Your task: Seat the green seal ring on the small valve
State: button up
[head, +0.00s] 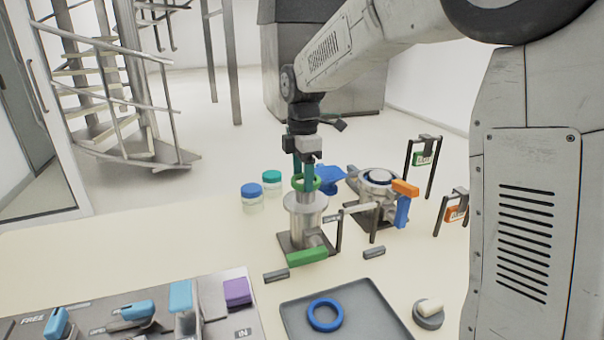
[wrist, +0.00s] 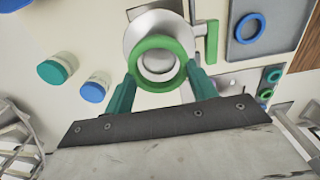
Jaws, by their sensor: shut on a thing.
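My gripper (head: 303,182) points down and is shut on the green seal ring (head: 318,184), with teal fingers on either side of it. The small valve (head: 305,221) is a silver cylinder on a dark base with a green handle (head: 307,257). The ring is at the valve's top, over its narrower upper part. In the wrist view the green ring (wrist: 157,42) sits between the fingers (wrist: 161,72), and the valve's pale round top shows through its opening. I cannot tell whether the ring is above that top or around it.
A larger valve (head: 378,178) with orange and blue handles stands close on the right. Blue-lidded (head: 252,190) and teal-lidded (head: 272,176) jars stand left. A blue ring (head: 325,328) lies in a grey tray (head: 372,322) in front. A switch panel (head: 210,300) is front left.

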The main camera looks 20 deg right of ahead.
jog(key=shift+f, duration=2.05)
dwell(1.8)
jog(key=o, duration=1.3)
jog(key=shift+r, duration=0.15)
jog(key=shift+r, duration=4.05)
